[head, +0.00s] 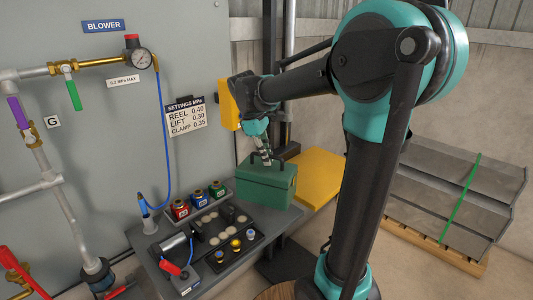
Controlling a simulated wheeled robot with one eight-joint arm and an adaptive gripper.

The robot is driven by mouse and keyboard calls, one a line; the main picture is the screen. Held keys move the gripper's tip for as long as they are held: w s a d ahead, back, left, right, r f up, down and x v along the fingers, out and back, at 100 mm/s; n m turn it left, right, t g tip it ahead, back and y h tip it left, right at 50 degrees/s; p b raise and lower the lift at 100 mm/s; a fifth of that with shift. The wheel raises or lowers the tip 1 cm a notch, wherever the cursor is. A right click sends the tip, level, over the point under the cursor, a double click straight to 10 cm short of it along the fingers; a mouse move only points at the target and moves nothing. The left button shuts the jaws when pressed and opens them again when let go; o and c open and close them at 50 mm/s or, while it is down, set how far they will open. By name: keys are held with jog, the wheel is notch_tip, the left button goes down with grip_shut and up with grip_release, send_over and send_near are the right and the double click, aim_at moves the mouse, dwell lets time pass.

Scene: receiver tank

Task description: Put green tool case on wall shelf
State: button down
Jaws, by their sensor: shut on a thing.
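The green tool case (266,184) is a box with a dark handle on top. It appears upright at the right end of a grey shelf-like surface (282,222) along the tank wall. I cannot tell whether its base touches that surface or hangs just above it. My gripper (263,157) is over the case, pointing down, and is shut on its handle. The fingertips are small and partly hidden by the handle. I cannot tell whether this grey surface is the wall shelf; no other shelf shows clearly.
Red, green and blue containers (199,196) stand left of the case. A dark tray (223,238) with round pieces lies in front of them. A yellow platform (319,174) is behind right. Pipes, a gauge (142,59) and a blue hose (164,130) line the wall. Grey sheets (455,190) lie on a pallet at right.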

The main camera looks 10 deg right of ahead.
aim_at(267, 167)
jog(key=shift+f, duration=2.2)
jog(key=c, duration=1.6)
grip_release()
jog(key=shift+f, duration=0.1)
jog(key=v, duration=1.2)
